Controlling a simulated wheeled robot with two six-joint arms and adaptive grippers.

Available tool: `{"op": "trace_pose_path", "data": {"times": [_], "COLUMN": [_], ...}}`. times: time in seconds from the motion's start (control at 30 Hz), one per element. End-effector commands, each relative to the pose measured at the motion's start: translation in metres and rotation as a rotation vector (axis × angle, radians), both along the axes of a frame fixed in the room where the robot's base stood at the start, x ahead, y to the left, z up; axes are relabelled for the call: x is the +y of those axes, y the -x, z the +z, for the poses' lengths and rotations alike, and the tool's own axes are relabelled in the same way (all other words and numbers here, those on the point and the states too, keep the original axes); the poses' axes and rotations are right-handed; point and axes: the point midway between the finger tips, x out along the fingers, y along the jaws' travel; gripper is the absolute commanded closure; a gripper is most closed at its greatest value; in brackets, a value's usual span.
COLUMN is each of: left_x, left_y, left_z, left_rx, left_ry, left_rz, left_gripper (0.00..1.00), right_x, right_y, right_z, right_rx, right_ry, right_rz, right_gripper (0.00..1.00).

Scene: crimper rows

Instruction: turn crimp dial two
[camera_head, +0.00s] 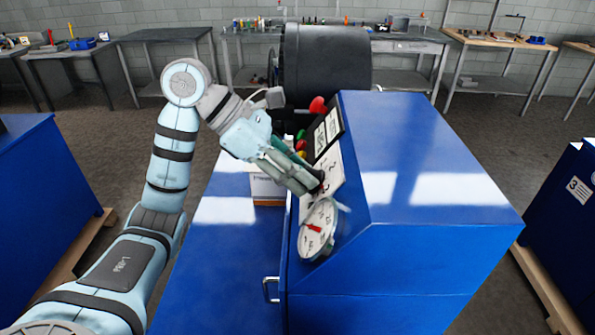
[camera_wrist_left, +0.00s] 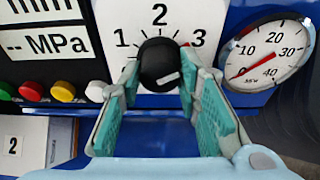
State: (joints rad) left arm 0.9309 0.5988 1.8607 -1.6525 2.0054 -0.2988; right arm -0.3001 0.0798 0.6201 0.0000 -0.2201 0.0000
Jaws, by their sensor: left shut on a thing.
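The crimp dial's black knob (camera_wrist_left: 159,62) sits on a white plate (camera_wrist_left: 120,20) marked 1, 2 and 3 on the blue machine (camera_head: 430,160). A small red mark shows beside the knob, close to the 3, and a white mark shows on the knob's face. My left gripper (camera_head: 312,183) is shut on the knob, with one finger on each side in the left wrist view. In the head view the gripper hides most of the knob. My right gripper is not in view.
A round gauge (camera_wrist_left: 268,54) with a red needle sits right of the dial; its needle points near 0. Red, yellow and green buttons (camera_wrist_left: 63,92) and an MPa display (camera_wrist_left: 45,42) are on the left. A box labelled 2 (camera_wrist_left: 40,138) stands below them.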

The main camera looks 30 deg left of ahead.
Motion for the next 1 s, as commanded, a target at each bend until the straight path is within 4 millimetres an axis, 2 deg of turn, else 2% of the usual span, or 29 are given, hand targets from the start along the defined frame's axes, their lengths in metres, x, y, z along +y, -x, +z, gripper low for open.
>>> {"op": "trace_pose_path", "data": {"times": [0.4, 0.43, 0.53, 0.57, 0.87, 1.0], "left_x": [0.0, 0.0, 0.0, 0.0, 0.001, 0.014], "left_y": [0.001, 0.001, 0.001, 0.001, 0.001, 0.006], "left_z": [-0.002, -0.002, -0.002, -0.001, 0.001, 0.013], "left_rx": [0.0, 0.0, -0.002, -0.002, -0.005, -0.008], "left_ry": [-0.007, -0.007, -0.005, -0.005, -0.005, -0.005], "left_rz": [-0.007, -0.007, -0.007, -0.007, -0.005, -0.002], "left_gripper": [0.97, 0.68, 0.52, 0.49, 0.49, 0.49], "right_x": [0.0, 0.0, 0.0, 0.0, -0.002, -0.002], "right_y": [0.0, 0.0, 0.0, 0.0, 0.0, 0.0], "right_z": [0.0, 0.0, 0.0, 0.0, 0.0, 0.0], "right_rx": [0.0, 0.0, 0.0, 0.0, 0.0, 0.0], "right_ry": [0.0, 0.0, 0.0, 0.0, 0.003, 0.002], "right_rz": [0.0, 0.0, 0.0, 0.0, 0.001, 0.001], "right_gripper": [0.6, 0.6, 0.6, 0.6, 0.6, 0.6]}}
